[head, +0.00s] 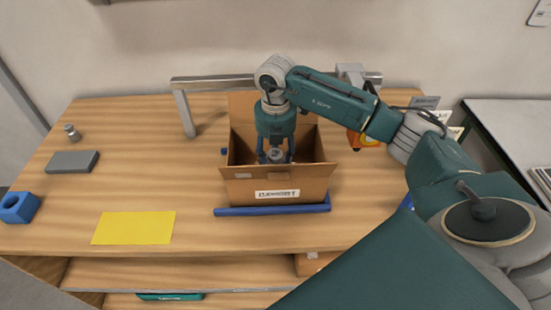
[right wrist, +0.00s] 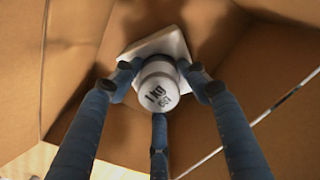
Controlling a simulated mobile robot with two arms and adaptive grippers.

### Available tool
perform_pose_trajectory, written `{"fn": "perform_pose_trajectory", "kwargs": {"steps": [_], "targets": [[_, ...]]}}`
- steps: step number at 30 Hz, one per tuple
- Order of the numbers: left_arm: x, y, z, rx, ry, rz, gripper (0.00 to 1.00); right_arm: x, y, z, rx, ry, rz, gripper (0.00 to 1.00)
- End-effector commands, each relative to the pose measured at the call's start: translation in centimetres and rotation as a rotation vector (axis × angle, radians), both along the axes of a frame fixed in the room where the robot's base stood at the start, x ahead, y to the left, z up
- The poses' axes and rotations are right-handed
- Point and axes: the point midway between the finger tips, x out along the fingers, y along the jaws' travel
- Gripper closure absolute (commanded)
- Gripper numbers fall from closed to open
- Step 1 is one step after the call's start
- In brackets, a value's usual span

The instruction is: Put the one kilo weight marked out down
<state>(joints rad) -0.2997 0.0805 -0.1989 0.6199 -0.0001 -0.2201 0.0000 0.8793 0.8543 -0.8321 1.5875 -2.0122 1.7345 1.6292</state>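The one kilo weight (right wrist: 158,90) is a pale metal cylinder with "1 KG" in dark print on its top. It shows in the right wrist view with the three blue fingers of my right gripper (right wrist: 160,88) closed around its sides. In the head view the right gripper (head: 276,152) points straight down into an open cardboard box (head: 275,190), with the weight (head: 276,156) between its fingers. A white square piece (right wrist: 150,45) shows behind the weight inside the box; whether they touch is unclear. My left gripper is not in view.
A blue bar (head: 272,210) lies before the box, and a grey metal frame (head: 215,82) stands behind it. To the left are a yellow mat (head: 134,228), a grey block (head: 73,162), a small metal weight (head: 72,132) and a blue block (head: 18,207). Wood around the mat is clear.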

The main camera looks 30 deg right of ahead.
Motion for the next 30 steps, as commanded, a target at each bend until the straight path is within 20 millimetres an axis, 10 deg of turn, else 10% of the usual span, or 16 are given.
{"fn": "perform_pose_trajectory", "kwargs": {"steps": [14,30], "targets": [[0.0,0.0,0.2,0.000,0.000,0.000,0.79,-0.6,0.2,-0.4,0.001,0.021,0.005,0.45],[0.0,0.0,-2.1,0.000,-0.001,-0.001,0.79,-0.1,0.2,9.8,0.001,0.004,0.003,0.45]]}}
